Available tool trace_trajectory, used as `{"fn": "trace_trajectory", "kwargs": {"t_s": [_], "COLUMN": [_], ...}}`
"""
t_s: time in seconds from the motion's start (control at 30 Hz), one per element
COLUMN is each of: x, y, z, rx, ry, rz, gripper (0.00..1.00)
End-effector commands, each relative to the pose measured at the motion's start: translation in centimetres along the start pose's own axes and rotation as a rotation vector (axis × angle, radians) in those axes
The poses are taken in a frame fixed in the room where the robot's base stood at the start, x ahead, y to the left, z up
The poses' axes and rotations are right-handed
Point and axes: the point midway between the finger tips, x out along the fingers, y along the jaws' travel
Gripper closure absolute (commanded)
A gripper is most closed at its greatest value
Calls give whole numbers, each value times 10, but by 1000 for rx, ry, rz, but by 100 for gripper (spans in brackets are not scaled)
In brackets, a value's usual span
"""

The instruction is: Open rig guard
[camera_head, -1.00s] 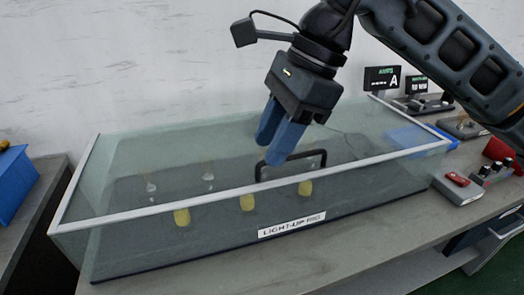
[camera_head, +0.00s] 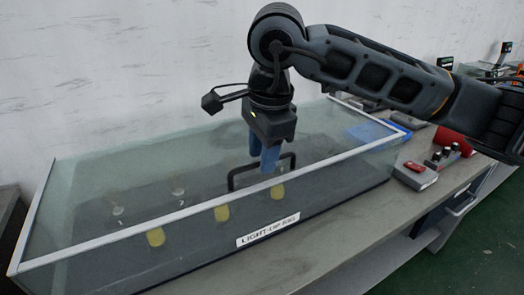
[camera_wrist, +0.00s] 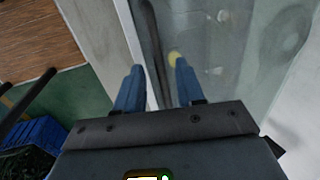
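The rig guard is a clear glass box with a pale rim (camera_head: 110,238) and a "LIGHT-UP RIG" label (camera_head: 268,230). Its black handle (camera_head: 233,178) is a bracket on the front side. My gripper (camera_head: 265,168) points down by the handle, with blue fingers overlapping its outline; I cannot tell whether they touch it. In the wrist view my gripper (camera_wrist: 160,66) has its fingers apart, with the guard's pale rim (camera_wrist: 136,38) and a dark bar, perhaps the handle, showing near and between them. The guard looks closed over the rig.
Inside the guard are yellow pieces (camera_head: 222,213) and small clear bulbs (camera_head: 178,192). A grey box with a red top (camera_head: 414,175) stands on the bench (camera_head: 345,225) to the right. A blue crate (camera_wrist: 42,138) shows low in the wrist view. The bench front is clear.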

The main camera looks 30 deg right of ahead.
Motion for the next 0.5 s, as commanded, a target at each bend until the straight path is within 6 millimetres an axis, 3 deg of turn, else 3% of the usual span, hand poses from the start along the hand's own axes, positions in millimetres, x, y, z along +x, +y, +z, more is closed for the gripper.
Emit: {"fn": "trace_trajectory", "kwargs": {"t_s": [0.3,0.5], "x": [4,4], "y": [0,0], "z": [0,0], "rx": [0,0], "ry": [-1,-1], "rz": [-1,-1], "gripper": [62,80]}}
